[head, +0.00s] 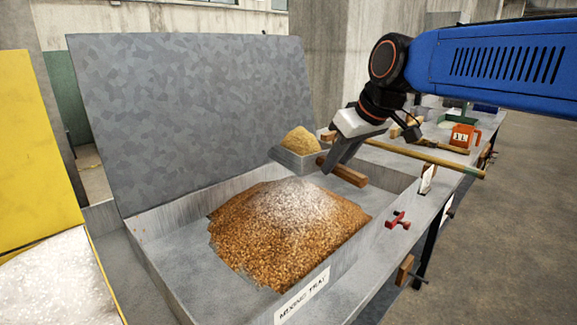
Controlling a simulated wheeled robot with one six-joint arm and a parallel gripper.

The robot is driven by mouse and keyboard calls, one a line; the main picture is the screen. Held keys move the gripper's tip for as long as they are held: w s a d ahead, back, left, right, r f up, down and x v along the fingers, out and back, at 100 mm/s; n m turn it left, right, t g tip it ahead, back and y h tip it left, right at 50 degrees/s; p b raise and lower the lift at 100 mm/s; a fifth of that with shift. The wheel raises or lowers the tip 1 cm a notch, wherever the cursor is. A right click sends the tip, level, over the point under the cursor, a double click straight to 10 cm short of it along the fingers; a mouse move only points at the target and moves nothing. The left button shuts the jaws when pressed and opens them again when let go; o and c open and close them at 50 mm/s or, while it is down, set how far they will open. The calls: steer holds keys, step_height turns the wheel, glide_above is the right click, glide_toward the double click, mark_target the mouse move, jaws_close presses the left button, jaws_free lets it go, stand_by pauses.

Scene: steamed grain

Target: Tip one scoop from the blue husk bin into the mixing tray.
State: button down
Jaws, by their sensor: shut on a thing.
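The mixing tray (355,268) is a wide grey metal tray with a label on its front wall. It holds a brown heap of grain (260,240) with a white powdery patch on top. My gripper (333,166) is shut on the wooden handle of a grey metal scoop (303,164). The scoop carries a heaped tan load (300,141). It looks about level, above the far right part of the tray, behind the grain heap. I cannot make out the blue husk bin for sure.
A speckled grey panel (190,110) stands tilted up behind the tray. A yellow bin (38,150) with white material is at the left.

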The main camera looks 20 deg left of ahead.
mark_target(302, 160)
steer(key=s+a+m+t+h, duration=0.2)
steer(key=s+a+m, duration=0.4)
steer(key=a, duration=0.4)
steer(key=w+d+m+g+y, duration=0.1)
steer(key=d+g+y, duration=0.1)
steer(key=y, duration=0.1)
steer(key=w+d+m+g+y, duration=0.1)
steer(key=w+g+y, duration=0.1)
steer(key=y, duration=0.1)
steer(key=w+d+r+m+g+y, duration=0.1)
steer(key=d+g+y, duration=0.1)
steer(key=y, duration=0.2)
steer(key=shift+w+d+m+g, duration=0.3)
steer(key=shift+d+m+g, duration=0.05)
steer(key=shift+m+g, duration=0.05)
steer(key=shift+w+d+f+m+y, duration=0.2)
steer(key=shift+d+m+y, duration=0.15)
steer(key=shift+y, duration=0.3)
steer(key=shift+w+d+f+m+y, duration=0.15)
steer(key=shift+d+m+y, duration=0.15)
steer(key=shift+y, duration=0.35)
